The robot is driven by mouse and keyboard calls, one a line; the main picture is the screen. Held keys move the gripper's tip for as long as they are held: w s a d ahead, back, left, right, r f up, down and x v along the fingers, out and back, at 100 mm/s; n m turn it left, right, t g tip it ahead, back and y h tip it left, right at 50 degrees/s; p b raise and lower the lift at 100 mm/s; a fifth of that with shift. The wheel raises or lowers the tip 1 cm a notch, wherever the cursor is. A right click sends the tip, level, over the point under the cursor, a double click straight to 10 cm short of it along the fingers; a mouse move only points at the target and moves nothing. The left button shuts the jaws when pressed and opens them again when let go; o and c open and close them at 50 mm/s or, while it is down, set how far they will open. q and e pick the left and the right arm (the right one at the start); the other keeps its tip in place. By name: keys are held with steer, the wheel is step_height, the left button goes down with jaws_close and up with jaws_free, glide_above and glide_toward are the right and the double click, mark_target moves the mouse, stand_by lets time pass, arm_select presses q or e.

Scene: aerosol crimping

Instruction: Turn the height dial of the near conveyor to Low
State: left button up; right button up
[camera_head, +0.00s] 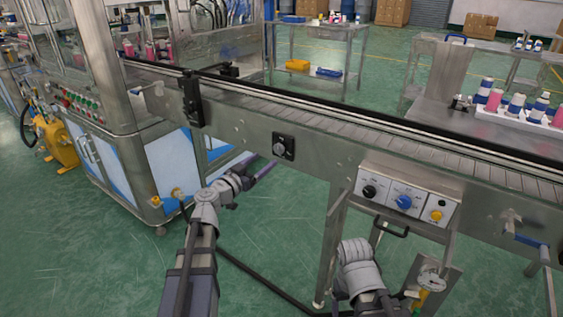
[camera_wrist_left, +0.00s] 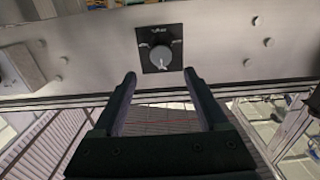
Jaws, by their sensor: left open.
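The height dial (camera_head: 283,147) is a grey round knob on a black square plate on the side of the near conveyor (camera_head: 330,155). In the left wrist view the dial (camera_wrist_left: 161,54) shows a light pointer mark at its lower edge; the small white labels around it are too blurred to read. My left gripper (camera_head: 268,166) is open and empty, just below and left of the dial in the head view. In the left wrist view its two fingers (camera_wrist_left: 160,76) point toward the dial, apart from it, one on each side below the knob. My right gripper is not visible.
A control box (camera_head: 408,196) with black, blue and yellow knobs hangs on the conveyor to the right. A black bracket (camera_head: 191,98) is mounted left of the dial. A machine cabinet (camera_head: 110,165) stands at the left. My right arm (camera_head: 360,270) is at the bottom.

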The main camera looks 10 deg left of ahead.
mark_target(278, 149)
arm_select(q)
steer(key=shift+x, duration=3.9)
steer(key=shift+a, duration=0.1)
jaws_close()
